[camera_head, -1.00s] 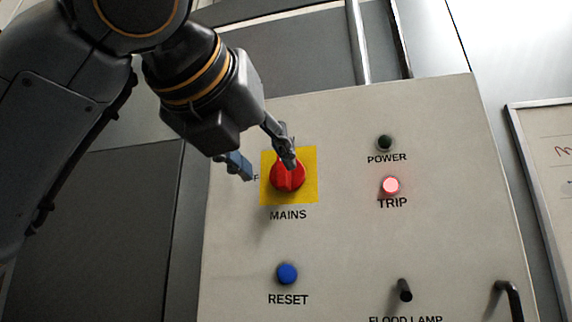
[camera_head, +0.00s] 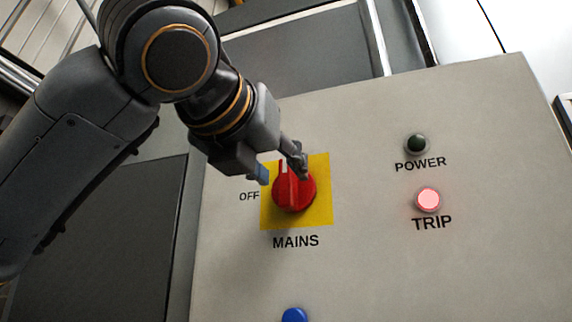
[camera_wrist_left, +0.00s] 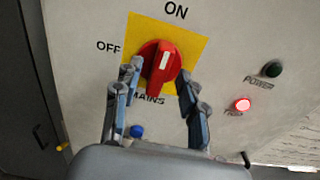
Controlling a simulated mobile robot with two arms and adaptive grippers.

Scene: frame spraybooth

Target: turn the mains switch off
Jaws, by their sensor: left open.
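The mains switch (camera_head: 295,193) is a red rotary knob on a yellow plate (camera_head: 321,213) on the pale panel. Its white mark points up, toward the ON label in the left wrist view; OFF is printed to the left. My left gripper (camera_head: 281,168) is open at the knob's upper part in the head view. In the left wrist view, the knob (camera_wrist_left: 160,62) shows just beyond and between the two fingertips (camera_wrist_left: 160,74). I cannot tell whether either finger touches it. In the head view the gripper hides the ON label. My right gripper is not in view.
The trip lamp (camera_head: 428,199) glows pinkish red and the power lamp (camera_head: 417,144) is dark green and unlit. A blue reset button (camera_head: 294,315) sits below the switch. The panel face (camera_head: 370,260) is bare between these parts.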

